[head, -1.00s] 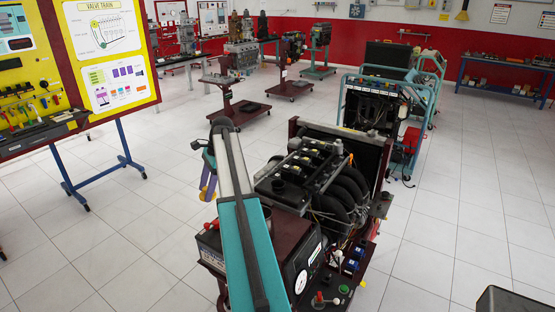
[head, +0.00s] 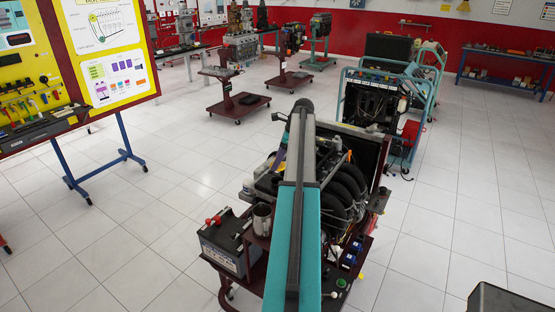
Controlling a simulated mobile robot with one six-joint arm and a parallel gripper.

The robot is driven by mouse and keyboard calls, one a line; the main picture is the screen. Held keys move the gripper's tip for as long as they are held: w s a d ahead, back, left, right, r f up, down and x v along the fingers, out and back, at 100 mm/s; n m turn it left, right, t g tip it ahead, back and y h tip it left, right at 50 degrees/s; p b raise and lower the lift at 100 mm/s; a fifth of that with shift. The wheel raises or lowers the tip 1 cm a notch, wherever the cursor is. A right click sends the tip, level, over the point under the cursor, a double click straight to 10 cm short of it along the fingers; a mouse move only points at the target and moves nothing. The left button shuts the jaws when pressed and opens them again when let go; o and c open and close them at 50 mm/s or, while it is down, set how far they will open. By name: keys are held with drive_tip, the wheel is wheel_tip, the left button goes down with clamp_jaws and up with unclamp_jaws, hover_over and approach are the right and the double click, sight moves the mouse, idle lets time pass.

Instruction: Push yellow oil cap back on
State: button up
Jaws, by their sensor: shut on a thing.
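The engine trainer (head: 350,185) stands at the middle of the head view, with thick black hoses at its right side. My teal and grey arm reaches across the front of it and covers much of the engine's top. Only a small purplish part of my gripper (head: 280,152) shows, beside the arm's far end, over the left part of the engine. It is shut on what I take to be the yellow oil cap.
A battery with red terminals (head: 228,238) and a metal cup (head: 262,219) stand at the trainer's front left. A radiator panel (head: 365,155) rises behind the engine. A yellow display board (head: 75,60) stands at the left.

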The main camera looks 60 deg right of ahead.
drive_tip(key=shift+f, duration=0.1)
idle(0.3)
drive_tip(key=shift+f+b, duration=1.6)
drive_tip(key=shift+f, duration=1.5)
drive_tip(key=shift+p, duration=0.5)
drive_tip(key=shift+f+p, duration=0.2)
drive_tip(key=shift+p, duration=0.25)
idle(1.5)
drive_tip(key=o, duration=1.6)
